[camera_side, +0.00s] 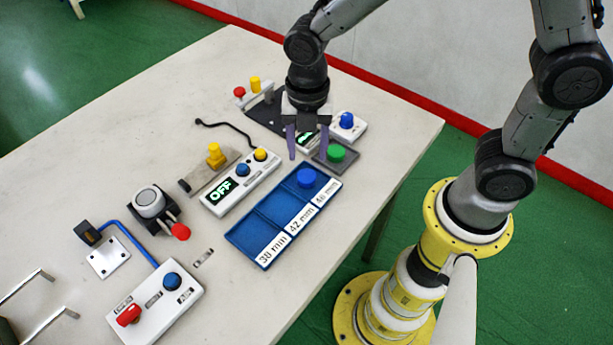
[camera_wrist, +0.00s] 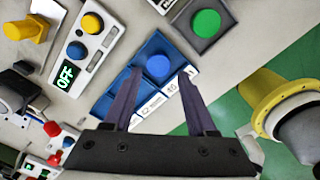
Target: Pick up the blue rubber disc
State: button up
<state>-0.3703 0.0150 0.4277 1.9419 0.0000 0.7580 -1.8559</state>
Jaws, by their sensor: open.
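The blue rubber disc (camera_side: 306,178) lies in the far compartment of a blue tray (camera_side: 252,240), the one by the 46 mm label. In the wrist view the disc (camera_wrist: 158,67) shows beyond and between my fingertips, apart from both. My gripper (camera_side: 308,150) is open and empty, pointing down above the table near the far end of the tray. Its two purple fingers also show in the wrist view (camera_wrist: 160,85). The other tray compartments, by the 38 mm and 42 mm labels, look empty.
A green button (camera_side: 336,153) on a dark plate stands close behind the disc. A white box with a blue knob (camera_side: 347,121) is further back. A white box with an OFF display (camera_side: 222,191) stands left of the tray. The table's front edge is near the tray.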

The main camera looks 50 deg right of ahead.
aim_at(306, 176)
jog(key=shift+s+a+f, duration=0.1)
jog(key=shift+a+f, duration=0.1)
jog(key=shift+f, duration=1.3)
jog(key=shift+s+a+f, duration=0.1)
jog(key=shift+a+f, duration=0.05)
jog(key=shift+f, duration=1.35)
grip_shut()
